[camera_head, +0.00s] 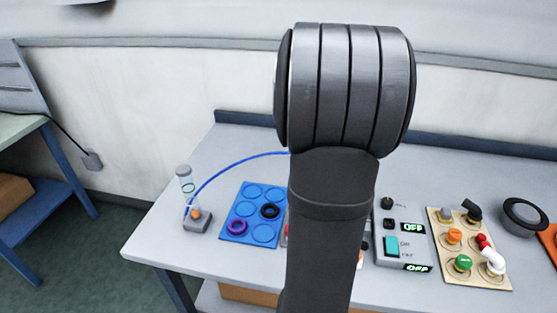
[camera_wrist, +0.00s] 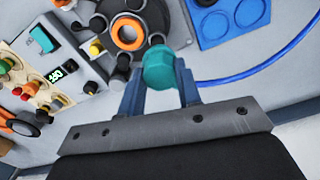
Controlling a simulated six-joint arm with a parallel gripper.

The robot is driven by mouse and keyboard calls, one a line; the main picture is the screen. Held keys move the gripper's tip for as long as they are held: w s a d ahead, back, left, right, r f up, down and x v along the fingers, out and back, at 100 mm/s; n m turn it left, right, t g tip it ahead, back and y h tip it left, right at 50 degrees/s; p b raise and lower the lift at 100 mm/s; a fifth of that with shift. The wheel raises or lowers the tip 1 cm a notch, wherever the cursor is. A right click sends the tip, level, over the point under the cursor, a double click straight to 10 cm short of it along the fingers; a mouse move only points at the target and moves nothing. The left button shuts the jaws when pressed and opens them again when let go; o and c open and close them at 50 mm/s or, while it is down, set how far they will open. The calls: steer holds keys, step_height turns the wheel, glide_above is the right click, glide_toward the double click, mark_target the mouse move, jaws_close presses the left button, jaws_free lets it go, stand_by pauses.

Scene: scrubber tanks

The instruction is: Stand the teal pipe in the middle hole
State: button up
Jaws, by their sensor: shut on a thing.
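The teal pipe (camera_wrist: 160,66) is held between the fingers of my gripper (camera_wrist: 160,82) in the wrist view. I see its faceted end; its lower part is hidden. A dark round fixture (camera_wrist: 122,57) lies just beyond it, with an orange ring (camera_wrist: 127,33) on it. I cannot tell which opening is the middle hole, or whether the pipe touches the fixture. In the head view my arm hides the pipe, my gripper and most of this area.
A blue tray (camera_head: 239,228) with purple and black rings and a small flow tube (camera_head: 185,182) with a blue hose (camera_head: 225,167) stand left. A grey control box (camera_head: 413,250) with a teal switch and a beige fittings board (camera_head: 448,272) stand right. Bare table lies at the front left.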

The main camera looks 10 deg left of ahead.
steer(key=s+d+r, duration=0.2)
steer(key=s+d, duration=0.1)
steer(key=d, duration=0.2)
step_height(320, 180, down, 6)
steer(key=shift+a+m, duration=0.25)
steer(key=shift+m, duration=0.05)
steer(key=shift+s+f, duration=0.1)
steer(key=shift+f, duration=1.45)
stand_by(2.2)
steer(key=o, duration=2)
steer(key=shift+o, duration=0.2)
step_height(320, 180, up, 7)
